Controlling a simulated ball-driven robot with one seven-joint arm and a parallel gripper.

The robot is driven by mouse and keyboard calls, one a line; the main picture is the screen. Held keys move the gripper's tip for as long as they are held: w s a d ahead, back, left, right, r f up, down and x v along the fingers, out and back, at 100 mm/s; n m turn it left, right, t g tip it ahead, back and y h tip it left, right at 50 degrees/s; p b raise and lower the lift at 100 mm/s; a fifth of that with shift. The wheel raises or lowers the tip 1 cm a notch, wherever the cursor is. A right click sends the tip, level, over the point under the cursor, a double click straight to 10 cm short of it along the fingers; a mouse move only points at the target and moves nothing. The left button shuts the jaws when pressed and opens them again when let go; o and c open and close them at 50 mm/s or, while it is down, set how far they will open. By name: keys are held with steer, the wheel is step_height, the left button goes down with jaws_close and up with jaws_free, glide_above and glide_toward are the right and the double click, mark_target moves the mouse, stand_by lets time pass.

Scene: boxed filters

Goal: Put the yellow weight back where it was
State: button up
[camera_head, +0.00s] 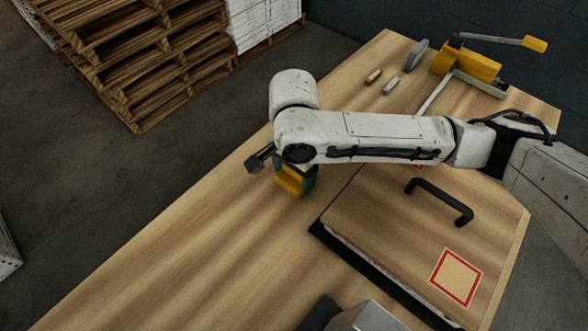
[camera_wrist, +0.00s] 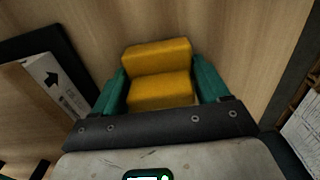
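The yellow weight (camera_head: 289,181) is a stepped block near the left part of the wooden table, beside the box. It also shows in the wrist view (camera_wrist: 158,75). My gripper (camera_wrist: 158,80) points down with a teal finger against each side of the weight, shut on it. I cannot tell whether the weight touches the table. A box (camera_head: 385,205) with a wooden lid and black handle (camera_head: 440,201) lies to the right. A red-outlined square (camera_head: 455,277) on the lid is empty. Another red mark (camera_head: 419,168) is mostly hidden by my arm.
A yellow clamp-like device (camera_head: 468,65) with a lever stands at the far end of the table (camera_head: 180,255). Small brass and grey pieces (camera_head: 390,86) lie near it. A grey metal block (camera_head: 368,317) is at the front edge. The table's left part is clear. Pallets (camera_head: 150,60) stand beyond.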

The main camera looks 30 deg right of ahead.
steer(key=o, duration=0.4)
steer(key=shift+o, duration=0.2)
step_height(320, 180, up, 12)
steer(key=shift+r+p, duration=0.15)
steer(key=shift+p, duration=0.15)
